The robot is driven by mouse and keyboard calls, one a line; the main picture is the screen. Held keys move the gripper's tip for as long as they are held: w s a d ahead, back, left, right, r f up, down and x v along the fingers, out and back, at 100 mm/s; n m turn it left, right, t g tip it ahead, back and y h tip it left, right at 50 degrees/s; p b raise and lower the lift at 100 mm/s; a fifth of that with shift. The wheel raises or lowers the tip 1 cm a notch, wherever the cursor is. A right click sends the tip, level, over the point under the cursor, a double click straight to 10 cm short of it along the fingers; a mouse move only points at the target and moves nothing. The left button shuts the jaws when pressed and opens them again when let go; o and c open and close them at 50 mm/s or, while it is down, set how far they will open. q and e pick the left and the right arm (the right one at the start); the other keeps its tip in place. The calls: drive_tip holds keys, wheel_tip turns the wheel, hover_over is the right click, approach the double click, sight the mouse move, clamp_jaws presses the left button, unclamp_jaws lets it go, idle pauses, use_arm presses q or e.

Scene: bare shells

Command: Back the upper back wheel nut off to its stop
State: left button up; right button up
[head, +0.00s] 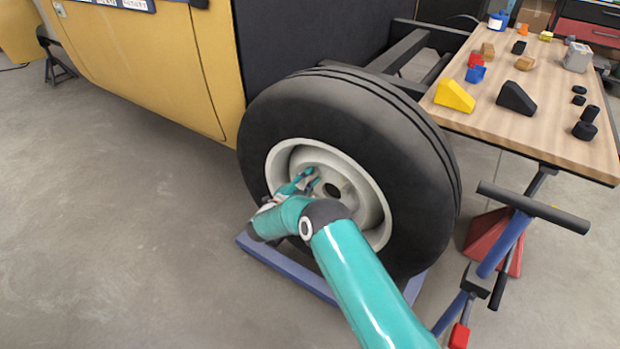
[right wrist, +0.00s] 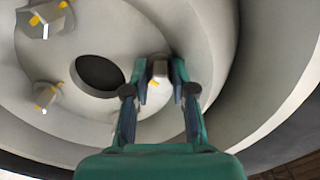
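The wheel (head: 405,150) stands upright at the vehicle's side, with a pale rim (head: 378,205) and a round dark hub hole (head: 333,190). My right gripper (head: 308,182) reaches inside the rim, left of and slightly above that hole in the head view. Two other nuts with yellow marks, one at upper left (right wrist: 46,18) and one at left (right wrist: 42,95), are clear of the gripper. My left gripper is out of view.
The rim's raised wall curves close to my right gripper. A blue platform (head: 295,275) lies under the wheel. A wooden bench (head: 560,125) with blocks, a yellow wedge (head: 455,96) and a black wedge (head: 516,98) stands at right. The floor (head: 120,220) at left is clear.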

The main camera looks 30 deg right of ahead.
drive_tip(key=o, duration=0.4)
drive_tip(key=shift+w+a+f, duration=0.1)
drive_tip(key=shift+a, duration=0.05)
drive_tip(key=v, duration=1.2)
